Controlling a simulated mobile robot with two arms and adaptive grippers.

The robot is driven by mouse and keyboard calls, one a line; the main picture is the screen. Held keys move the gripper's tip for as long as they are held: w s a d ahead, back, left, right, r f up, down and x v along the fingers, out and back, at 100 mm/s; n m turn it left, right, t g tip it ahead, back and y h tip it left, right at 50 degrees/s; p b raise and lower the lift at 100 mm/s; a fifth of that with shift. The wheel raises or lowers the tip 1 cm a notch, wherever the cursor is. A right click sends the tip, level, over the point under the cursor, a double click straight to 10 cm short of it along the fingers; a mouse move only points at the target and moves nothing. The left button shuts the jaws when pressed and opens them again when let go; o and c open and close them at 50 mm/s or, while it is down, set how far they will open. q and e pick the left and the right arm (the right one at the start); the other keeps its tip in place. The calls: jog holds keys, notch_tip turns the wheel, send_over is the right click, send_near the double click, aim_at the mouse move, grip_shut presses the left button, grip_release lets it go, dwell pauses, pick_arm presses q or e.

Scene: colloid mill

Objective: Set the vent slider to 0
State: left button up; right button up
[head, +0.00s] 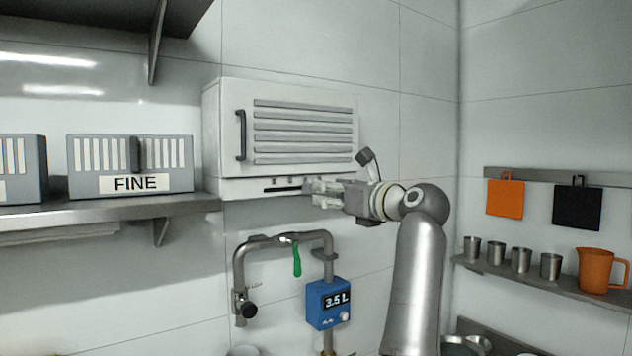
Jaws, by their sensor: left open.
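The vent unit (230,140) is a white wall box with grey louvres and a dark handle at its left. A dark horizontal slider slot (282,189) runs along its lower front strip, with small marks above it. My left gripper (315,194) is at the right end of this slot, its fingers pointing left. It is open. The slider knob cannot be made out; the fingers cover the right end of the slot. I cannot tell whether they touch anything. My right gripper is not in view.
Below are a grey pipe (262,243) with a green lever (297,260) and a blue meter (328,303) reading 3.5 L. At left, a shelf (130,210) holds a box (130,155) labelled FINE. At right, a shelf holds metal cups (550,266) and an orange jug (595,270).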

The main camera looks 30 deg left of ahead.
aim_at(309, 189)
pick_arm(q)
jog(key=p+x, duration=0.2)
jog(key=x, duration=0.4)
jog(key=shift+a+p, duration=0.25)
jog(key=shift+p, duration=0.05)
jog(key=shift+w, duration=0.1)
grip_shut()
